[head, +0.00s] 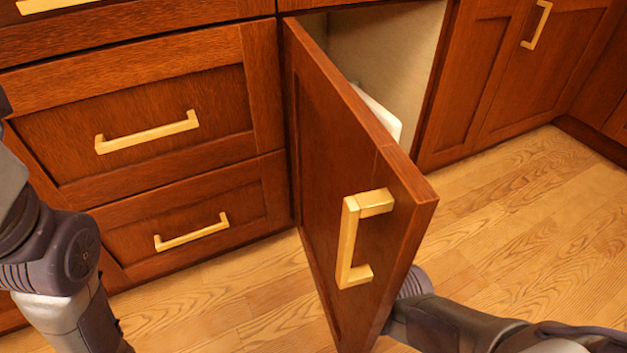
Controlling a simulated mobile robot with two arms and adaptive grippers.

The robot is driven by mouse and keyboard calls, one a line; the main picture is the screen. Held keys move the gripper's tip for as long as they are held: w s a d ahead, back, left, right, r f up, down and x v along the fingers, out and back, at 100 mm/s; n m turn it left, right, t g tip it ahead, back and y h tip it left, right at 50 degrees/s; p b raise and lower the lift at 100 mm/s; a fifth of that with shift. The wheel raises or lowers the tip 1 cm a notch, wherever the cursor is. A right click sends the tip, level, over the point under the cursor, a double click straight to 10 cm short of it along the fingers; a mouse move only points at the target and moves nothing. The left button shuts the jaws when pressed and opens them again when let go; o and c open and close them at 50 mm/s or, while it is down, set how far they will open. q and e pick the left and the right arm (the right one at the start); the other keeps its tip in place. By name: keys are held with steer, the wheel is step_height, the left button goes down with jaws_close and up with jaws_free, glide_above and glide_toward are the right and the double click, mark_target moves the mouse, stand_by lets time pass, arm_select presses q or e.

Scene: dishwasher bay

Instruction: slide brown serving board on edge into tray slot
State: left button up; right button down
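No brown serving board and no tray slot can be made out in the head view. A white object (378,109) shows in part inside the open cabinet, mostly hidden by the door, and I cannot tell what it is. My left arm comes down along the left edge and its gripper is out of the picture. My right arm reaches in from the lower right and passes behind the door's free edge. Its gripper is hidden behind the door.
A wooden cabinet door (345,170) with a brass handle (351,240) stands open, jutting toward me. Closed drawers (140,110) are on the left, and closed cabinet doors (500,85) on the right. The wood floor (530,210) is clear at right.

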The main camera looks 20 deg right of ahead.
steer(key=shift+w+r, duration=0.2)
steer(key=shift+w, duration=0.05)
steer(key=c, duration=1.1)
jaws_free()
steer(key=shift+o, duration=0.5)
steer(key=shift+f, duration=0.1)
steer(key=shift+o, duration=1.3)
steer(key=shift+s+f, duration=0.15)
steer(key=o, duration=0.7)
steer(key=shift+o, duration=0.2)
steer(key=shift+a+r, duration=0.1)
steer(key=shift+r, duration=0.1)
